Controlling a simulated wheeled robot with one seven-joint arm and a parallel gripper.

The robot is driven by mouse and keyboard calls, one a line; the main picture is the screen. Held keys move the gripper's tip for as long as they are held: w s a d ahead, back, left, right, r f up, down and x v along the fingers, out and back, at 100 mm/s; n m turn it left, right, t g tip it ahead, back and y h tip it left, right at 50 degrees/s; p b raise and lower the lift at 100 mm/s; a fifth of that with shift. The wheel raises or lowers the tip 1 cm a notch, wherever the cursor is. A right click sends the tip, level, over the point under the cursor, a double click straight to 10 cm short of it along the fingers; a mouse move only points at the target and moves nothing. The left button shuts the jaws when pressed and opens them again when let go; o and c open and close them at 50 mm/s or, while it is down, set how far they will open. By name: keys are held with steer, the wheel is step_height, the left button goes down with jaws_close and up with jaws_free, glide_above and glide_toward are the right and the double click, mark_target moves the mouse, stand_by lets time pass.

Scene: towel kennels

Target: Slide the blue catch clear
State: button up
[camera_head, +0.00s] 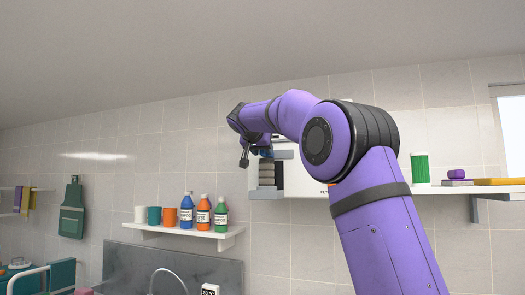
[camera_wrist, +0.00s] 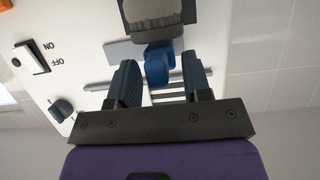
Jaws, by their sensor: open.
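The blue catch (camera_wrist: 160,66) shows in the wrist view on the white panel, just below a grey ribbed cylinder (camera_wrist: 156,14). My gripper (camera_wrist: 161,60) is open, with one dark finger on each side of the catch. Gaps show between the catch and both fingers; I see no clear contact. In the head view my gripper (camera_head: 247,152) is up beside the white box (camera_head: 298,177), near the stacked grey cylinder (camera_head: 266,172). A small bit of blue shows there, and my arm covers much of the box.
The panel carries an ON/OFF switch (camera_wrist: 33,57), a dark knob (camera_wrist: 61,109) and slots near the catch. A lower shelf (camera_head: 180,230) holds several bottles and cups. A green ribbed container (camera_head: 420,168) stands right of my arm on the upper shelf.

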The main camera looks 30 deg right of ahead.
steer(key=shift+c, duration=0.4)
jaws_close()
steer(key=s+d, duration=0.4)
steer(key=s, duration=0.1)
steer(key=shift+o, duration=0.4)
jaws_free()
steer(key=shift+s, duration=0.15)
steer(key=shift+a, duration=0.1)
steer(key=v, duration=1)
steer(key=shift+r, duration=0.2)
steer(key=shift+s+a, duration=0.15)
